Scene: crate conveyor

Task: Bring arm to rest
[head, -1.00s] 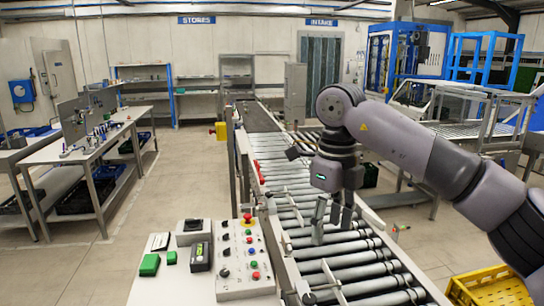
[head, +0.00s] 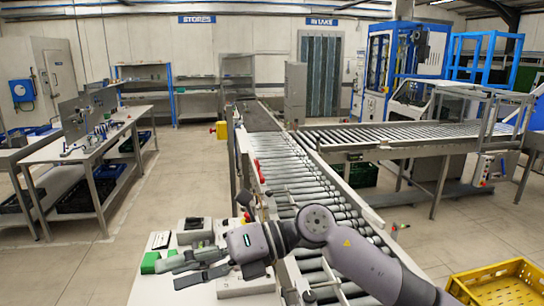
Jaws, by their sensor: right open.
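My right arm comes in from the lower right, over the roller conveyor (head: 300,178). Its gripper (head: 176,273) is open and points left over the white control table (head: 150,291). The fingers are apart, with nothing between them. They are beside the green block (head: 150,263); whether they touch anything on the table I cannot tell. The gripper and wrist hide most of the control panel (head: 245,285) with its buttons. My left gripper is not in view.
A yellow crate (head: 500,283) stands at the lower right. A side conveyor (head: 410,134) branches off to the right. A long workbench (head: 85,145) with small parts stands at the left. The floor (head: 180,185) between bench and conveyor is clear.

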